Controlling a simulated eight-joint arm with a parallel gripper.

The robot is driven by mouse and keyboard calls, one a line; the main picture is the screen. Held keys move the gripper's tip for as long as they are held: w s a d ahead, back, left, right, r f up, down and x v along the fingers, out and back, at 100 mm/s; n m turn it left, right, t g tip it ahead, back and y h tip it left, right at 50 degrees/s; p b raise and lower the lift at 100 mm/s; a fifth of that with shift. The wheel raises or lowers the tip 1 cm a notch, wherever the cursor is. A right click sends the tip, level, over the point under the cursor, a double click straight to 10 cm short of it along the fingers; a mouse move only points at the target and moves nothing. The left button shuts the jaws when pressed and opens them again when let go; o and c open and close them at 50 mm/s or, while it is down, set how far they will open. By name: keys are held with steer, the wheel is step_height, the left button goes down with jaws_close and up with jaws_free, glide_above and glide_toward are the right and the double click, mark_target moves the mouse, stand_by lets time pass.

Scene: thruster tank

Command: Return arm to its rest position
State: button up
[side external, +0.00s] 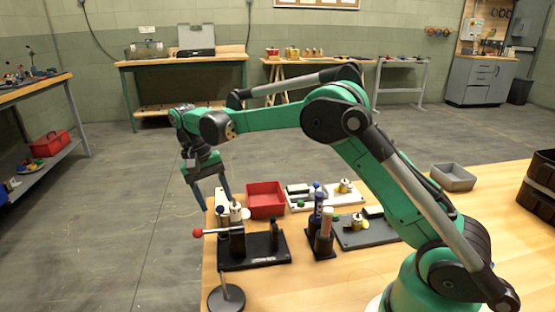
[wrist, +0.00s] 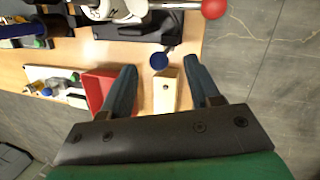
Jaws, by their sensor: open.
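My green arm reaches over the left part of the wooden table. My gripper (side external: 214,197) hangs down near the table's far left edge, with its two dark blue fingers spread apart. In the wrist view my gripper (wrist: 160,64) is open and empty. A cream block (wrist: 166,92) shows below and between the fingers, apart from them, with a round blue part (wrist: 159,61) by its end. A red tray (side external: 265,199) stands to the right of the gripper; it also shows beside the left finger in the wrist view (wrist: 97,88).
A black fixture with a red-knobbed lever (side external: 197,233) stands in front of the gripper. Open floor lies left.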

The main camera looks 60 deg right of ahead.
steer(key=shift+v, duration=1.05)
steer(key=shift+s+r, duration=0.2)
steer(key=shift+r, duration=0.2)
steer(key=s+r+n+t, duration=0.1)
steer(key=s, duration=0.1)
steer(key=s+r+n+t, duration=0.1)
steer(key=s+r+t, duration=0.1)
steer(key=s+a+r+n+t, duration=0.1)
steer(key=s+r+t, duration=0.1)
steer(key=shift+s+a+n, duration=0.1)
steer(key=shift+s+n, duration=0.05)
steer(key=shift+n, duration=0.15)
steer(key=s+a+f+n+t, duration=0.1)
steer(key=s+f+n+t, duration=0.1)
steer(key=s+t, duration=0.3)
steer(key=shift+s+f+n+t+y, duration=0.35)
steer(key=shift+s+n, duration=0.35)
steer(key=shift+s, duration=0.8)
